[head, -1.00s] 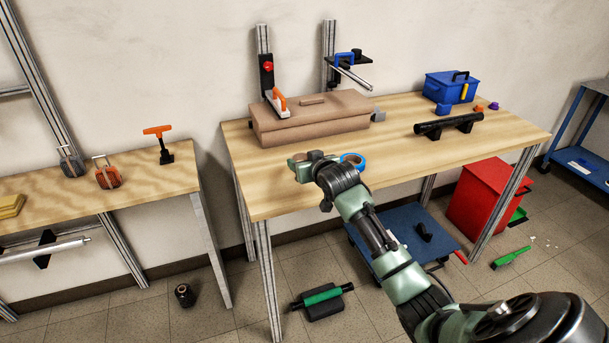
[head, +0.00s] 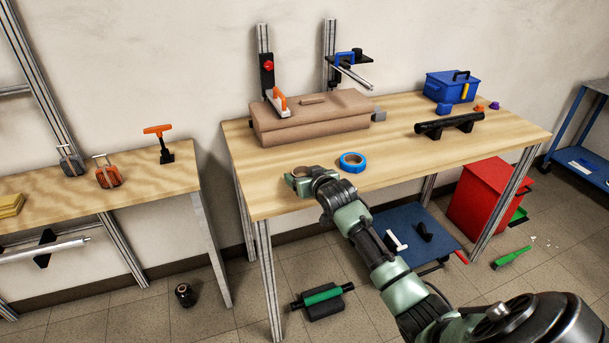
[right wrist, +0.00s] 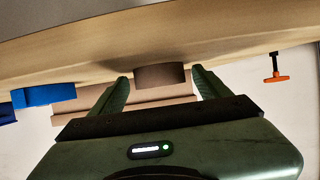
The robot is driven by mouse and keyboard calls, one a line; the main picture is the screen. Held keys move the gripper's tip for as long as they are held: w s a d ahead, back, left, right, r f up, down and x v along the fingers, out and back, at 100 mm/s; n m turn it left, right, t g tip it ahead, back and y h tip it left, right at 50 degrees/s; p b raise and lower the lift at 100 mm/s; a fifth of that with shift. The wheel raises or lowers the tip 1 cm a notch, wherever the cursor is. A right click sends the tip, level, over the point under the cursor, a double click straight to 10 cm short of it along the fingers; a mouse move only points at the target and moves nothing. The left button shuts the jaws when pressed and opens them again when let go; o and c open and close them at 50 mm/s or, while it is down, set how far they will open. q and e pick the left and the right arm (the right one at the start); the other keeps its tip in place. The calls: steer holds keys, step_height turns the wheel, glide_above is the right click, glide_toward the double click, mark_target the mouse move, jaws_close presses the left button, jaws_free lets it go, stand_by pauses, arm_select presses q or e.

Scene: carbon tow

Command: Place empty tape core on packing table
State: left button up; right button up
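The tape core, a short brown ring (right wrist: 160,76), appears to rest on the packing table (head: 262,203) near its front left edge. It also shows in the head view (head: 300,171), partly covered by my gripper. My right gripper (head: 301,177) is low over the tabletop, with one finger on each side of the core. In the right wrist view, the gripper (right wrist: 160,84) shows a narrow gap between each finger and the core, so it looks open around it. My left gripper is not in view.
A blue tape roll (head: 352,161) lies just right of the core. A brown carton (head: 318,123) stands behind, beneath a clamp tool. A black bar on supports (head: 449,125) and a blue toolbox (head: 452,87) are further right. The front middle tabletop is clear.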

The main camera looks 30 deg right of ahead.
steer(key=shift+r, duration=0.25)
steer(key=v, duration=1.2)
steer(key=shift+a+f, duration=0.1)
steer(key=shift+f, duration=0.1)
